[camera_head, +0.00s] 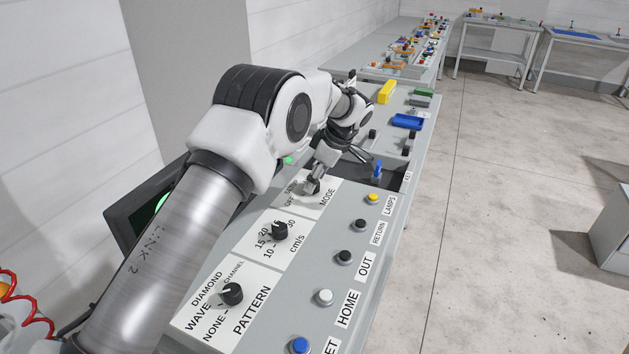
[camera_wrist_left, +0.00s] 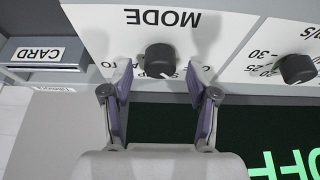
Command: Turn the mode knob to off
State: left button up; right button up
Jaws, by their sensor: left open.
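The mode knob (camera_head: 312,187) is a round black knob on the white MODE plate (camera_head: 326,187) of the sloped grey control panel. In the left wrist view the knob (camera_wrist_left: 160,59) is near the top middle, with a pale mark toward its lower right. My left gripper (camera_head: 316,174) is open at the knob. In its wrist view the fingertips (camera_wrist_left: 159,77) stand one on each side, with a gap visible. The labels around the knob are partly hidden by the fingers. My right gripper is in neither view.
The speed knob (camera_head: 279,231) and pattern knob (camera_head: 231,294) sit nearer on the same panel. Several push buttons, including a yellow one (camera_head: 373,198), line its right side. Open floor (camera_head: 500,230) lies right.

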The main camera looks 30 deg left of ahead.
pick_arm(q)
jog(key=v, duration=1)
jog(key=shift+d+r, duration=0.25)
jog(key=shift+r, duration=0.1)
